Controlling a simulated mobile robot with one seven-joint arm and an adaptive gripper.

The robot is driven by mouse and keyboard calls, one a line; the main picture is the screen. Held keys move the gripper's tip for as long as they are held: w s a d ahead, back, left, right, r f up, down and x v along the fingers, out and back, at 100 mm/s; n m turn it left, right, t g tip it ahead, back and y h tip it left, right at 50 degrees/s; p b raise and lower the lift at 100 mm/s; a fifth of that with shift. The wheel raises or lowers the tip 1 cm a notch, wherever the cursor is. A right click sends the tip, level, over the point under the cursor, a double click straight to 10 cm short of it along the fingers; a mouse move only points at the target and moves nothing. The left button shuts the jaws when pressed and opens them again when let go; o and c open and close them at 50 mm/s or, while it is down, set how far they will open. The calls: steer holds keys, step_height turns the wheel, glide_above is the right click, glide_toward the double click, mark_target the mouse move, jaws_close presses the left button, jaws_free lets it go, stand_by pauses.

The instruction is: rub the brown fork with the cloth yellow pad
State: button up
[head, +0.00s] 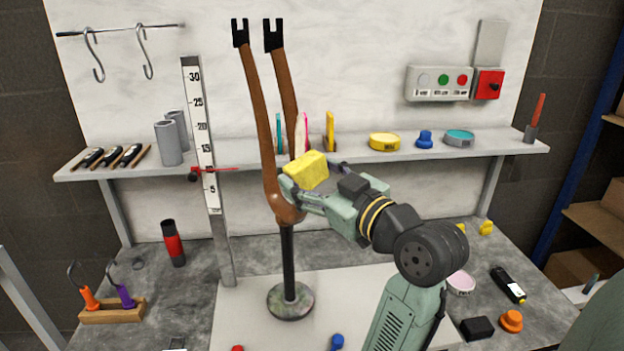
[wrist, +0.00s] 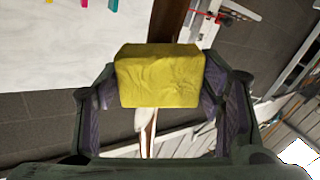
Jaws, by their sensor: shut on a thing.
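The brown fork (head: 263,130) stands upright on a black post with a round base (head: 290,301), its two prongs pointing up with black tips. My gripper (head: 306,182) is shut on the yellow pad (head: 309,170), which is held just right of the fork's lower part. In the wrist view the yellow pad (wrist: 160,76) sits between both fingers, and a brown strip of the fork (wrist: 166,20) shows behind it. I cannot tell whether the pad touches the fork. Part of the right prong's lower end is hidden behind the pad and gripper.
A shelf (head: 230,160) behind holds grey cylinders, brushes, a yellow tin (head: 384,141) and a teal tin. A ruler post (head: 203,130) stands left of the fork. A red-black bottle (head: 173,243) and a wooden tool rack (head: 112,312) are at left. Several small items lie at right.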

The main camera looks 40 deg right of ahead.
steer(key=shift+w+r+p, duration=0.15)
steer(key=shift+r+p, duration=1.75)
steer(key=shift+r, duration=0.8)
steer(key=shift+w+r+p, duration=0.1)
steer(key=shift+r+p, duration=1.8)
steer(key=shift+r, duration=0.8)
step_height(320, 180, down, 15)
steer(key=b, duration=1.2)
steer(key=shift+s+r, duration=0.15)
steer(key=shift+r, duration=0.05)
steer(key=s, duration=0.6)
steer(key=shift+s, duration=0.1)
steer(key=s, duration=0.3)
steer(key=shift+a, duration=0.1)
